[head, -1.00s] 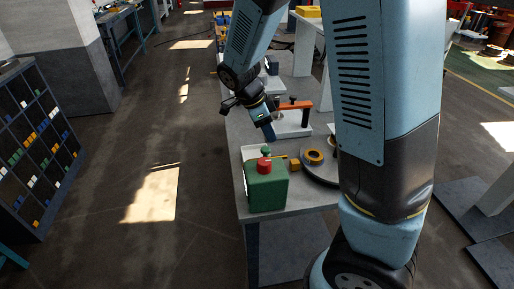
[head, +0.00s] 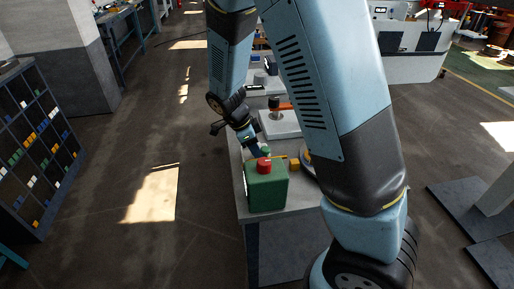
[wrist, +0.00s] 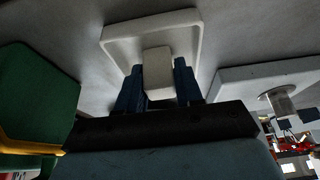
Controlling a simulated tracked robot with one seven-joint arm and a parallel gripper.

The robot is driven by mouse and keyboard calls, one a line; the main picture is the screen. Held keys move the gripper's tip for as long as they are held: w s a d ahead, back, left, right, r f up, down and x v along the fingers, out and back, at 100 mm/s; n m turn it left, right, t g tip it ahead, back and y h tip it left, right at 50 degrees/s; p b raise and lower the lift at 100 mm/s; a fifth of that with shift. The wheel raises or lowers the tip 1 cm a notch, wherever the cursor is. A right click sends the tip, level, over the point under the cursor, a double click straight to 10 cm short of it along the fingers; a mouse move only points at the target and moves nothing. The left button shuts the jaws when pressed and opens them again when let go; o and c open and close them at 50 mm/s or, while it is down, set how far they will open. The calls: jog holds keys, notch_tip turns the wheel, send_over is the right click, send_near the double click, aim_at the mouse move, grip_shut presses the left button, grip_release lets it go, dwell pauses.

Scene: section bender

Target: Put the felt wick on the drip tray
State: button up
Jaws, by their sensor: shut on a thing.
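In the wrist view, my gripper (wrist: 158,88) is shut on a pale block, the felt wick (wrist: 157,68), held between its two dark blue fingers. The drip tray (wrist: 187,38), a shallow off-white tray with a raised rim, lies just beyond the fingertips. The wick overlaps the tray in this view; whether it touches the tray I cannot tell. In the head view my gripper (head: 257,152) points down behind the green box, near the bench's left edge. There the wick cannot be made out, and the tray is mostly hidden.
A green box with a red button (head: 266,187) stands at the bench's near corner, close to my gripper; it also shows at left in the wrist view (wrist: 38,105). A white base (head: 281,125) with an orange arm stands behind. A small yellow block (head: 294,164) lies right of the box.

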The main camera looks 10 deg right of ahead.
jog(key=o, duration=1.1)
jog(key=v, duration=1.2)
jog(key=s+d+r+n+t+y, duration=0.2)
jog(key=s+d+r+n+y, duration=0.2)
jog(key=s+d+r+n, duration=0.55)
jog(key=s+d+r+n+t, duration=0.3)
jog(key=s+d+r+n, duration=0.4)
jog(key=s, duration=0.3)
jog(key=shift+r+n+t, duration=0.2)
jog(key=shift+n+t, duration=0.1)
jog(key=shift+n, duration=0.45)
jog(key=shift+s+d, duration=0.1)
jog(key=shift+d, duration=0.05)
